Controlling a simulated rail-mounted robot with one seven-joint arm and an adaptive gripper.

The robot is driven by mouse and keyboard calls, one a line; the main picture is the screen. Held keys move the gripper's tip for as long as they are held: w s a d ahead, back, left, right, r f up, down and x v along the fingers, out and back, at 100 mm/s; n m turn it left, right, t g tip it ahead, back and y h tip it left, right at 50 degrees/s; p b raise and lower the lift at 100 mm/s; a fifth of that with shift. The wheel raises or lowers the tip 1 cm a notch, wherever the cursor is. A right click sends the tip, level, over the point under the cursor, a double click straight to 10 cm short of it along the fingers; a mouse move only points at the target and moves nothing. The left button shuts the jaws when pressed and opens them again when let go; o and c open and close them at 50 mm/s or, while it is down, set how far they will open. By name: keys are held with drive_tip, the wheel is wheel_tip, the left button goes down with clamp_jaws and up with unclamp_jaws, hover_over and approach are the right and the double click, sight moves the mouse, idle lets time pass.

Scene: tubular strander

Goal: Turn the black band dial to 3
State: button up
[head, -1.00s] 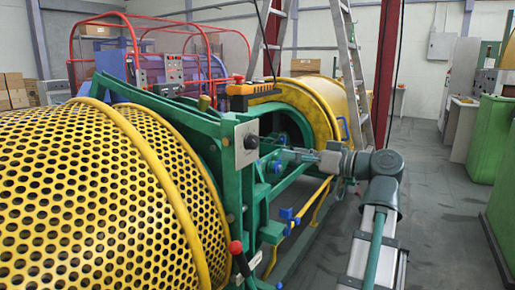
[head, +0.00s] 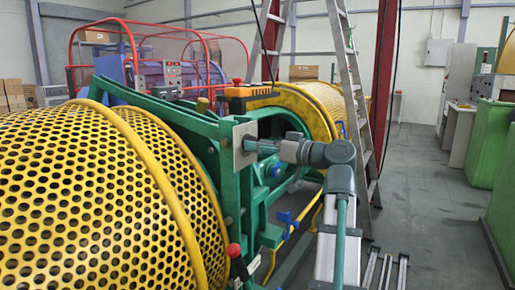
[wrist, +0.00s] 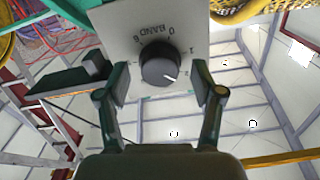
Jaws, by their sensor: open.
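The black band dial (wrist: 160,62) is a round knob on a grey square plate (wrist: 118,27) marked "BAND", with numbers around the knob. Its white pointer line points to the lower right in the wrist view, close to the mark that looks like 2. My gripper (wrist: 162,82) is open, with one finger on each side of the knob and a visible gap to it. In the head view my gripper (head: 262,147) is right in front of the plate (head: 244,148), and the knob is hidden there.
The plate sits on a green machine frame (head: 230,190) beside a yellow perforated drum (head: 90,200). An orange control box (head: 248,92) is just above. A red-knobbed lever (head: 234,251) is below. A ladder (head: 352,90) stands behind my arm.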

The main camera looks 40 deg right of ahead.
drive_tip(key=shift+w+a, duration=0.1)
drive_tip(key=shift+w, duration=0.15)
drive_tip(key=shift+c, duration=0.3)
drive_tip(key=c, duration=1.1)
drive_tip(key=shift+r+m+p, duration=0.1)
drive_tip(key=shift+m+p, duration=0.2)
drive_tip(key=shift+p, duration=0.25)
drive_tip(key=shift+a+m+p, duration=0.1)
drive_tip(key=shift+m+p, duration=4.6)
drive_tip(key=shift+p, duration=1.75)
